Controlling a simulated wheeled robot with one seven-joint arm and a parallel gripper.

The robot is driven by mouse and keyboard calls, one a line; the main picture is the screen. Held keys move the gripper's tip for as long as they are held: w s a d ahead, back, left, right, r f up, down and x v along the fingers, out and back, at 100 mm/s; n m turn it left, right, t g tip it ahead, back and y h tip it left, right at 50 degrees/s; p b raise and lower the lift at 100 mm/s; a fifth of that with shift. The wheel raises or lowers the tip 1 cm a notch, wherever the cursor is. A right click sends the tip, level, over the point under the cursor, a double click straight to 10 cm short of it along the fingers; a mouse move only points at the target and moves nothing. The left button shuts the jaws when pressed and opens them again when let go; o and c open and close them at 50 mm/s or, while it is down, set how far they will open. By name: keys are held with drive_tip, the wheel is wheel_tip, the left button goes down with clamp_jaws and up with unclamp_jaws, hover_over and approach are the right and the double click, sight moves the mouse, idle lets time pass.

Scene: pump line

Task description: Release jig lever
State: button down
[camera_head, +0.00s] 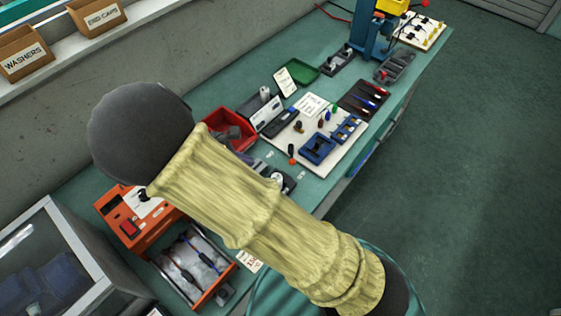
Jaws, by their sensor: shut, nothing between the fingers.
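A short dark lever with an orange-red knob (291,161) shows at the near left edge of the white work board (335,153). A dark grey device with round pale parts (284,181) sits just below it on the bench, partly hidden behind my yellow-sleeved arm. I cannot tell for sure whether the lever belongs to this device or how it is set. My arm crosses the middle of the picture from lower right to upper left. My gripper does not show, so its place relative to the lever is hidden.
The green bench (314,193) runs from lower left to upper right. A red bin (229,126) stands left of the board. An orange unit (128,222) with an open drawer (194,268) and a glass-fronted cabinet (55,265) stand at lower left. A blue press (370,38) stands at the far end.

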approach(291, 154)
drive_tip(key=s+f, duration=0.1)
drive_tip(key=f, duration=0.1)
drive_tip(key=s+a+f, duration=0.1)
drive_tip(key=s+f, duration=0.1)
drive_tip(key=shift+s+a+f+p, duration=0.1)
drive_tip(key=shift+s+f+p, duration=0.1)
drive_tip(key=shift+p, duration=0.15)
drive_tip(key=shift+w+d+f+p, duration=0.15)
drive_tip(key=shift+w+d, duration=0.1)
drive_tip(key=shift+d, duration=0.35)
drive_tip(key=shift+w+d+f+p, duration=0.15)
drive_tip(key=shift+w+d, duration=0.15)
drive_tip(key=shift+d, duration=0.3)
drive_tip(key=shift+w+d+f+p, duration=0.15)
drive_tip(key=shift+w+d+f, duration=0.1)
drive_tip(key=shift+d, duration=0.35)
